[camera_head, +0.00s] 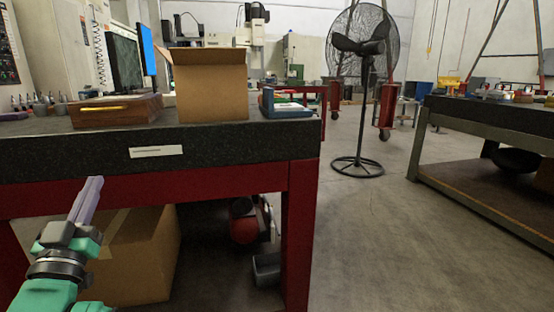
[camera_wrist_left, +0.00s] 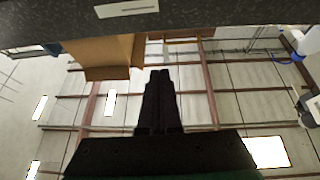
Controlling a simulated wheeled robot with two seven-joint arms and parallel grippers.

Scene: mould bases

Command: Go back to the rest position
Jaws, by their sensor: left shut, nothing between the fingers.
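My left gripper (camera_head: 94,184) comes in at the lower left of the head view, in front of the red-framed workbench (camera_head: 302,215). Its fingers point up and are shut together with nothing between them. It also shows in the left wrist view (camera_wrist_left: 160,76), dark against the ceiling, with the bench's dark edge across the top. My right gripper is not in view.
On the bench stand an open cardboard box (camera_head: 212,92), a wooden box (camera_head: 115,111) and a blue tray (camera_head: 287,104). A larger carton (camera_head: 145,255) sits under it. A black fan (camera_head: 360,95) stands behind. The floor (camera_head: 375,240) right of the bench is clear, up to another table (camera_head: 480,118).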

